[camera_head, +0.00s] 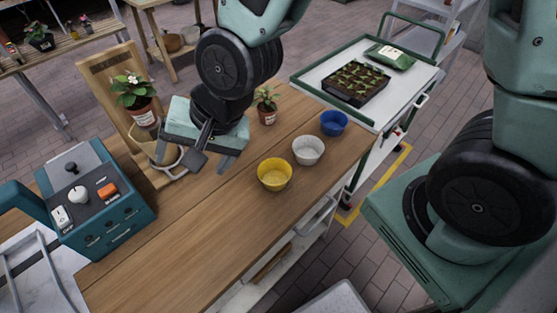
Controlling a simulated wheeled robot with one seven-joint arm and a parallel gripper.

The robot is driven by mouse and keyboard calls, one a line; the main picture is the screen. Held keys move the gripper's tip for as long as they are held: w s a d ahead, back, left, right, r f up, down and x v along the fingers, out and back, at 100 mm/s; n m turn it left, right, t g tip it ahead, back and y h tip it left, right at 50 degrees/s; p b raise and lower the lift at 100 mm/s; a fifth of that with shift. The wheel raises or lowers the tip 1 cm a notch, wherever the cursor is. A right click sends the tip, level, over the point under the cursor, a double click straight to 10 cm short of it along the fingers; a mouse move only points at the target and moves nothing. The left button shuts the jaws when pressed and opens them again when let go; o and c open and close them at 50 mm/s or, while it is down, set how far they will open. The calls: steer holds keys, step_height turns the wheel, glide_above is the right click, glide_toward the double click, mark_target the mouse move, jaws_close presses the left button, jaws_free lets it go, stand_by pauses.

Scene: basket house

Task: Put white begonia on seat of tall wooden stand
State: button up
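The stand's lower part and seat are partly hidden by a pale curved loop and my gripper. My gripper (202,168) hangs over the table just right of the pot, pointing down. Its fingers look apart, with nothing seen between them. A smaller potted plant (267,111) stands on the table behind it.
Yellow (274,174), white (308,150) and blue (334,122) bowls line the wooden table's (235,220) right side. A teal control box (100,215) stands at the left. A cart (310,77) holds a seedling tray (356,83). The table's front middle is clear.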

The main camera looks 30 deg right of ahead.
steer(key=s+d+r+n+g+h, duration=0.3)
steer(key=s+d+r+n+h, duration=0.1)
steer(key=s+d+n, duration=0.5)
steer(key=s+n, duration=0.2)
steer(key=n, duration=0.1)
steer(key=shift+s+d+r, duration=0.3)
steer(key=shift+s+r, duration=0.05)
step_height(320, 180, down, 9)
steer(key=b, duration=0.8)
steer(key=shift+r+b, duration=0.2)
steer(key=shift+b, duration=0.1)
